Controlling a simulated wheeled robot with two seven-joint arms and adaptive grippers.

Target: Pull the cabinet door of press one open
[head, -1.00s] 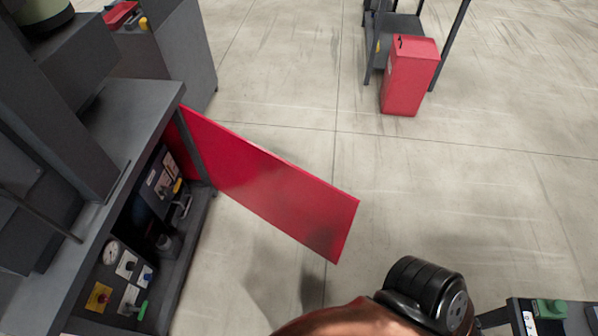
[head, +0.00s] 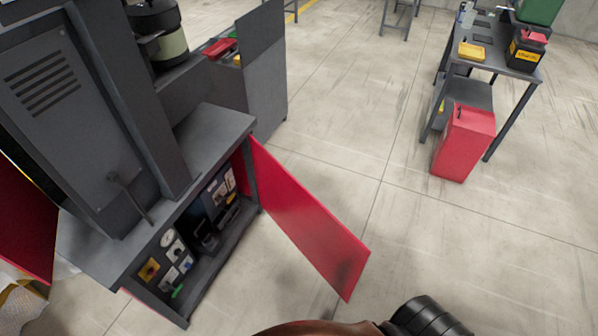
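The red cabinet door (head: 309,222) of the grey press (head: 88,110) stands wide open, swung outward to the right from its hinge side. Inside the open cabinet are a gauge (head: 167,239), several buttons and knobs, and dark fittings. One of my arms shows only as a brown and black piece at the bottom edge, apart from the door in the picture. Neither of my grippers shows, so what they hold is hidden.
A workbench (head: 491,58) with boxes on it stands at the upper right. A red bin (head: 463,143) stands on the floor beside it. A grey cabinet (head: 262,60) stands behind the press. The floor (head: 430,235) right of the door is clear.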

